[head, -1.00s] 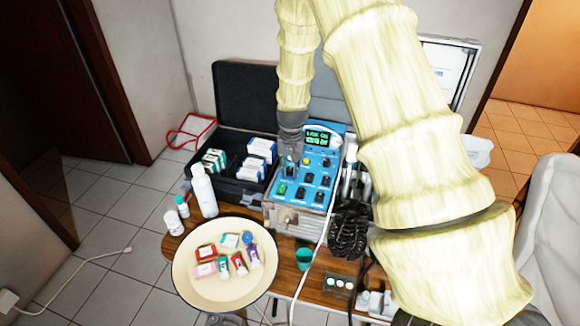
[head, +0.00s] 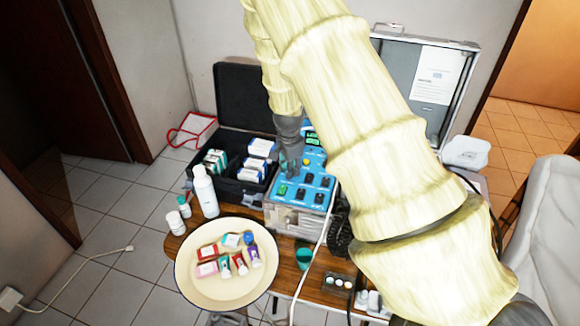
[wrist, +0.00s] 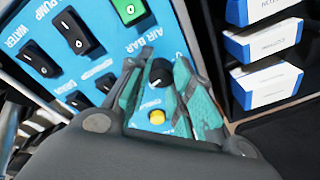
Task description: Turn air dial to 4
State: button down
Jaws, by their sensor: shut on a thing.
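The air dial is a small black knob (wrist: 160,74) beside the "AIR BAR" lettering on the blue control panel (head: 318,166). In the wrist view it sits between the teal fingers of my gripper (wrist: 163,82), which is shut on it. A yellow button (wrist: 156,117) lies just below the dial, between the fingers. In the head view my gripper (head: 290,168) is at the panel's left side and hides the dial. The dial's scale numbers cannot be read. My arm covers part of the green display.
Black rocker switches (wrist: 72,30) and a green switch (wrist: 129,9) are close by on the panel. A black case with boxes (head: 259,146) adjoins the unit on the left. A white bottle (head: 205,192) and a round tray (head: 225,292) stand in front.

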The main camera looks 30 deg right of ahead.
jog(key=shift+w+d+r+m+p, duration=0.1)
jog(key=shift+m+p, duration=0.25)
jog(key=shift+m, duration=0.8)
jog(key=shift+w+d+r+m+p, duration=0.1)
jog(key=shift+m+p, duration=0.25)
jog(key=shift+m, duration=0.8)
jog(key=c, duration=1.3)
grip_release()
jog(key=shift+s, duration=0.1)
jog(key=shift+o, duration=0.3)
jog(key=shift+s+f, duration=0.1)
jog(key=shift+f, duration=0.05)
jog(key=shift+a, duration=0.15)
notch_tip(320, 180, up, 12)
jog(key=shift+s+a, duration=0.3)
jog(key=shift+a, duration=0.15)
jog(key=shift+f, duration=0.1)
